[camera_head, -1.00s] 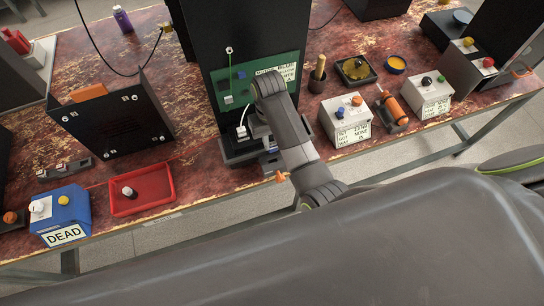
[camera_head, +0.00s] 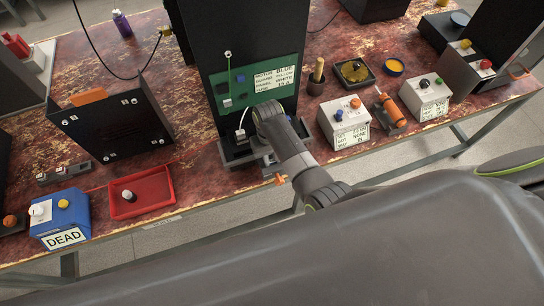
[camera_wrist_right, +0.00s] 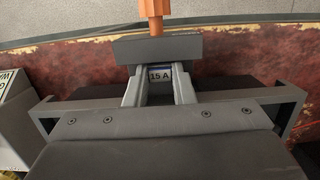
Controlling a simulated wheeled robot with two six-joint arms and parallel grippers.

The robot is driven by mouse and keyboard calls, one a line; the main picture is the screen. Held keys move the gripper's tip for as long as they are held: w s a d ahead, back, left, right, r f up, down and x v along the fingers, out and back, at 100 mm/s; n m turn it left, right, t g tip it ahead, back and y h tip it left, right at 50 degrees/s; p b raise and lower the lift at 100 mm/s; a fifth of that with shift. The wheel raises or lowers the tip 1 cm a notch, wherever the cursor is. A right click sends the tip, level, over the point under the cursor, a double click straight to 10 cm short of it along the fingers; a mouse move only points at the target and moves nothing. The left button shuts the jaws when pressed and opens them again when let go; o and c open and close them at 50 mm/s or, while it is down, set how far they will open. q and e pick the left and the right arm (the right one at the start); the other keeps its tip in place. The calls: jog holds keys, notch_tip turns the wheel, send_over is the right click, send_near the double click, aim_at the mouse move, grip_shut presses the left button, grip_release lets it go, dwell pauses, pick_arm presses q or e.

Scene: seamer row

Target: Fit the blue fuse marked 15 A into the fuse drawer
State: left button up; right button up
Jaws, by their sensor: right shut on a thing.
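The handle also shows in the head view (camera_head: 281,179), at the foot of the tall black cabinet (camera_head: 232,60). My right wrist hides the fuse and most of the drawer there. I cannot tell whether the fuse touches the drawer. My left gripper is not in view.
A green board (camera_head: 240,92) with a colour label is on the cabinet. To its left are a red tray (camera_head: 150,207) with a small white and black part, and a blue box marked DEAD (camera_head: 75,210). A white button box (camera_head: 335,120) and an orange-handled tool (camera_head: 390,106) stand right.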

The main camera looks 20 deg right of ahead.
jog(key=shift+f, duration=0.1)
jog(key=o, duration=0.9)
jog(key=shift+o, duration=0.2)
jog(key=r, duration=0.3)
jog(key=w+r, duration=0.1)
jog(key=r, duration=0.7)
jog(key=shift+w, duration=0.35)
jog(key=shift+r, duration=0.6)
